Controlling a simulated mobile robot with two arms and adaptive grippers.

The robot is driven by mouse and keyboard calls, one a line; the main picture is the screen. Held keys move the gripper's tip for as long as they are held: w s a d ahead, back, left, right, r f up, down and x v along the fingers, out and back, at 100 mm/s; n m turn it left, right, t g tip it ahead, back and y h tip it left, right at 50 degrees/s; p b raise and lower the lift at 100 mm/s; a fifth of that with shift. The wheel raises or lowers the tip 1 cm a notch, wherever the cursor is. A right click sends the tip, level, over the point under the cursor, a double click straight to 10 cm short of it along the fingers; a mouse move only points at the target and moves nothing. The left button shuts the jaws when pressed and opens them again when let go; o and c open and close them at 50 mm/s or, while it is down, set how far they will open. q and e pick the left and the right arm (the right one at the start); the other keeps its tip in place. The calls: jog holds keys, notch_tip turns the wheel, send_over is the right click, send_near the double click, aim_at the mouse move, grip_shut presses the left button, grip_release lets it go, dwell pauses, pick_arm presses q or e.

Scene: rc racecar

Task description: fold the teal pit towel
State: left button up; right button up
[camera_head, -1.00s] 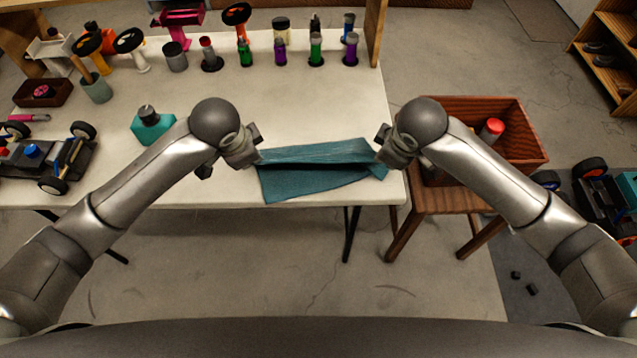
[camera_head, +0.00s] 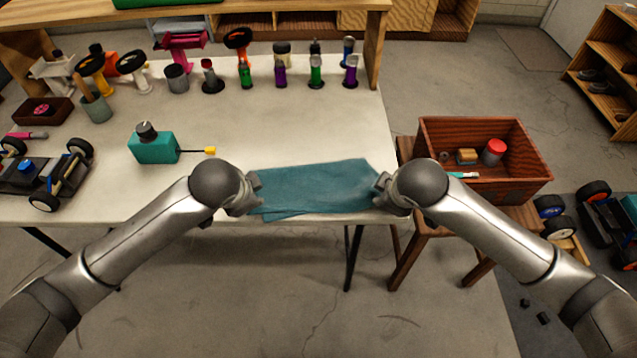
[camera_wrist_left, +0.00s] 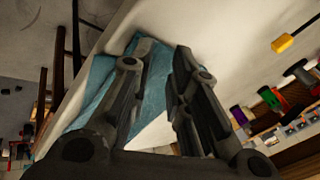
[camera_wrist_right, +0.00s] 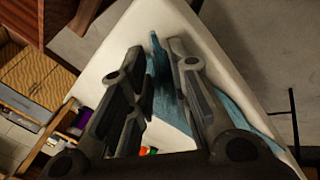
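The teal towel (camera_head: 318,187) lies flat and folded over at the front edge of the white table, with a corner of a lower layer showing at its front left. My left gripper (camera_head: 254,190) is at the towel's left end, low over the table. In the left wrist view its fingers stand apart, with the towel (camera_wrist_left: 100,75) below and beside them. My right gripper (camera_head: 379,189) is at the towel's right end. In the right wrist view its fingers are also apart, and a raised bit of towel (camera_wrist_right: 155,62) shows between them. The arms hide both towel ends in the head view.
An RC car (camera_head: 42,172) is at the left. Several bottles and tools line the table's back. A wooden crate (camera_head: 483,188) stands on a stool at the right. Mid-table is clear.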

pick_arm(q)
jog(key=o, duration=0.3)
pick_arm(e)
jog(key=o, duration=0.3)
